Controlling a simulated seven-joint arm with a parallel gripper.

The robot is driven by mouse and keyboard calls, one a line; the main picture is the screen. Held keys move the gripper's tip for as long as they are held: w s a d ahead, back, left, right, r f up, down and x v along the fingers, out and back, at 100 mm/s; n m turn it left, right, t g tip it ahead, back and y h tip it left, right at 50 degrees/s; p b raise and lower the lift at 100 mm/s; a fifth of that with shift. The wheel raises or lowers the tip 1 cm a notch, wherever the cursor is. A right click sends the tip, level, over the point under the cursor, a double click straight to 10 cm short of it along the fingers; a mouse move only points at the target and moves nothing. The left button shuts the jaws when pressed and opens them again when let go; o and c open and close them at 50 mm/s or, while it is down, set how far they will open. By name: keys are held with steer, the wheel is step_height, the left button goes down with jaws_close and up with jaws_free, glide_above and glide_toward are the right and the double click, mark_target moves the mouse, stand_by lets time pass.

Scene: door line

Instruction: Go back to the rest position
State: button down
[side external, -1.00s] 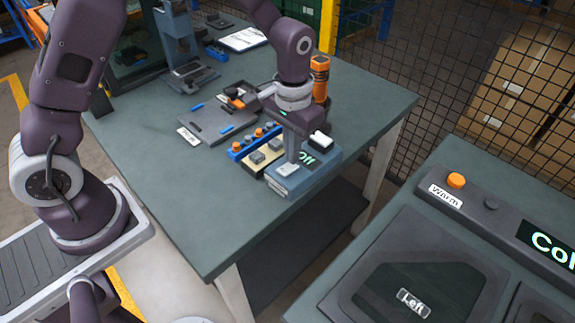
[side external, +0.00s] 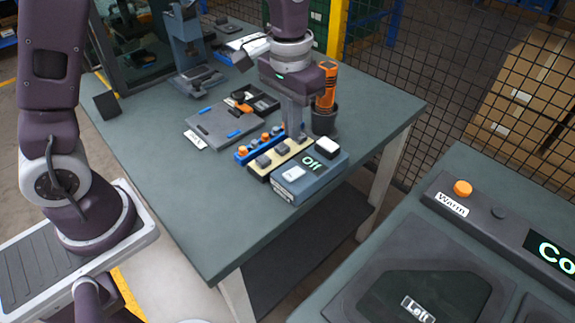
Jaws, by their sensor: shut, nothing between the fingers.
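My gripper (side external: 293,132) is shut and empty, pointing down over the green work table (side external: 190,215). Its fingertips show just behind the blue-grey box (side external: 310,178) that has a lit "Off" display and two white buttons. In the picture the fingertips overlap the cream block with grey switches (side external: 282,156); I cannot tell the exact gap. My arm comes down from the top edge of the view.
A blue strip with orange knobs (side external: 256,145) lies left of the fingers, and a grey tray (side external: 218,125) beyond it. An orange driver (side external: 327,85) stands in a dark cup (side external: 324,121) close to the right. A console (side external: 440,205) is at the lower right. The table's front is clear.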

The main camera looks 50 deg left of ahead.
steer(key=s+a+r+t, duration=0.2)
steer(key=s+a+r, duration=0.1)
steer(key=s+r, duration=0.55)
steer(key=s+a+r+t, duration=0.2)
steer(key=s+t, duration=0.1)
steer(key=s, duration=0.9)
steer(key=shift+s+r, duration=0.35)
steer(key=shift+s, duration=0.05)
